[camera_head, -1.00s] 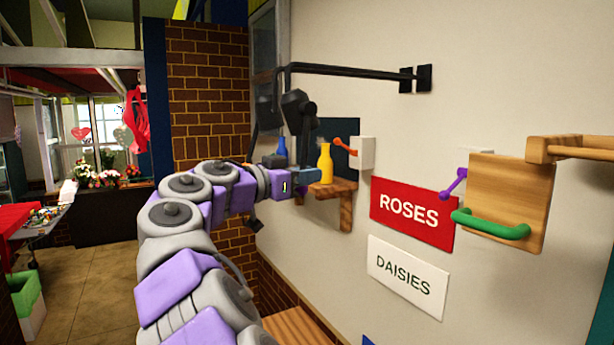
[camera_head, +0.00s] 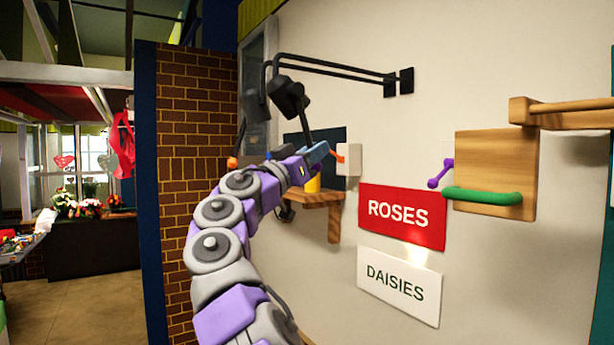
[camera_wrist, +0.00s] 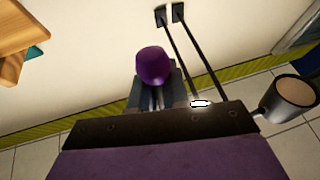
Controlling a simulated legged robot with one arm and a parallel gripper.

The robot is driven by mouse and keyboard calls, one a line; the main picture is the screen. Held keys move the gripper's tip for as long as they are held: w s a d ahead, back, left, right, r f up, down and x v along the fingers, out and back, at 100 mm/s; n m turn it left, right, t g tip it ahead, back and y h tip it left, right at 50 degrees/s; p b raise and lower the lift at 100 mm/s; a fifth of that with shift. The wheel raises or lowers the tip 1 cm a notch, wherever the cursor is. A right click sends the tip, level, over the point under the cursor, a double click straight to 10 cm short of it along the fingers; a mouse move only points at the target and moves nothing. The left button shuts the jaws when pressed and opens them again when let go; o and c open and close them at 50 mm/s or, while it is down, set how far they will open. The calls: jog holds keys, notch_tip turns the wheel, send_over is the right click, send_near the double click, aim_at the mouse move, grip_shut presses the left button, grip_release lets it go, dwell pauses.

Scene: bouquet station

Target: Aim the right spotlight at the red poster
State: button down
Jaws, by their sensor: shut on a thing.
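Two black lamp arms reach out from wall brackets. The right spotlight (camera_head: 288,94) hangs from one, with a rod running down to my gripper (camera_head: 318,154). In the wrist view my gripper (camera_wrist: 152,98) is shut on a purple knob (camera_wrist: 152,66); the head view hides the knob behind the jaws. The red poster (camera_head: 402,216), lettered ROSES, is on the wall to the right. A bright light patch lies across its lower edge and the top of the white DAISIES poster (camera_head: 399,287). An orange knob (camera_head: 232,162) shows left of my gripper.
A wooden shelf (camera_head: 312,198) with a partly hidden yellow vase (camera_head: 313,184) is just below my gripper. A white box (camera_head: 348,160) with an orange lever is close on its right. A wooden panel (camera_head: 495,175) with a green handle is farther right. A brick wall (camera_head: 197,130) stands left.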

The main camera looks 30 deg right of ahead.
jog(key=shift+w+d+t+h+b, duration=0.1)
jog(key=shift+d+t+h+b, duration=0.25)
jog(key=shift+d, duration=0.25)
jog(key=shift+d+r, duration=0.1)
jog(key=shift+r, duration=0.25)
jog(key=shift+d+r, duration=0.25)
jog(key=shift+d, duration=0.2)
jog(key=c, duration=1.5)
grip_release()
jog(key=shift+c, duration=0.2)
jog(key=o, duration=0.3)
jog(key=shift+w+f, duration=0.1)
jog(key=shift+w, duration=0.2)
jog(key=shift+o, duration=0.4)
jog(key=shift+s+d, duration=0.1)
jog(key=shift+s, duration=0.1)
